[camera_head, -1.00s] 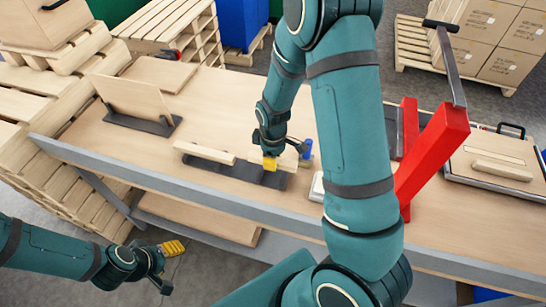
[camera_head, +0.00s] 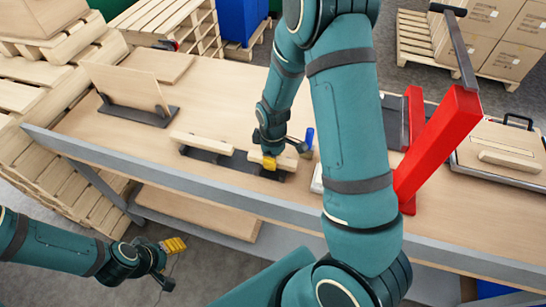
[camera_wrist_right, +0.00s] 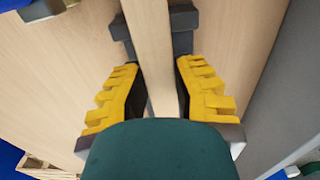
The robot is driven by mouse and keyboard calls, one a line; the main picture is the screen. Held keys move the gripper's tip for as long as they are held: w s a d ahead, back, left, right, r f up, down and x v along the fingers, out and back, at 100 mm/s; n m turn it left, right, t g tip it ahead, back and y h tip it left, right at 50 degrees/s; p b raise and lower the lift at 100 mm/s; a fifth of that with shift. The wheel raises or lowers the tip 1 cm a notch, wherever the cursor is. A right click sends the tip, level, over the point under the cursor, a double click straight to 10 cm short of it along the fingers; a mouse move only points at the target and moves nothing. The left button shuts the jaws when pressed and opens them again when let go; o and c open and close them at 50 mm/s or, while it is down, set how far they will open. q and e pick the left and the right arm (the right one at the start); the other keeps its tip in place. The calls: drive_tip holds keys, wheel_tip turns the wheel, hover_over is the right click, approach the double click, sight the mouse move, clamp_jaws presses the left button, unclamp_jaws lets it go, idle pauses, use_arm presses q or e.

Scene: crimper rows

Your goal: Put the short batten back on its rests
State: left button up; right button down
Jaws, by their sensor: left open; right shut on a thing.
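My right gripper (camera_head: 269,164) is shut on the short batten (camera_head: 286,163), a pale wooden bar, at the dark rests (camera_head: 222,158) on the bench. In the right wrist view the batten (camera_wrist_right: 148,50) runs lengthwise between the yellow fingers (camera_wrist_right: 152,92), with a dark rest (camera_wrist_right: 183,25) beneath or beside it. I cannot tell whether the batten touches the rests. Another pale batten (camera_head: 202,141) lies in line to the left, with a gap between. My left gripper (camera_head: 173,245) is open and empty, in front of the bench.
The bench top (camera_head: 215,105) is clear behind the rests. A blue object (camera_head: 308,139) stands close right of my right gripper. A tilted panel (camera_head: 125,87) stands left.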

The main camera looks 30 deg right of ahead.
drive_tip(key=c, duration=0.8)
unclamp_jaws()
wheel_tip(320, 180, up, 12)
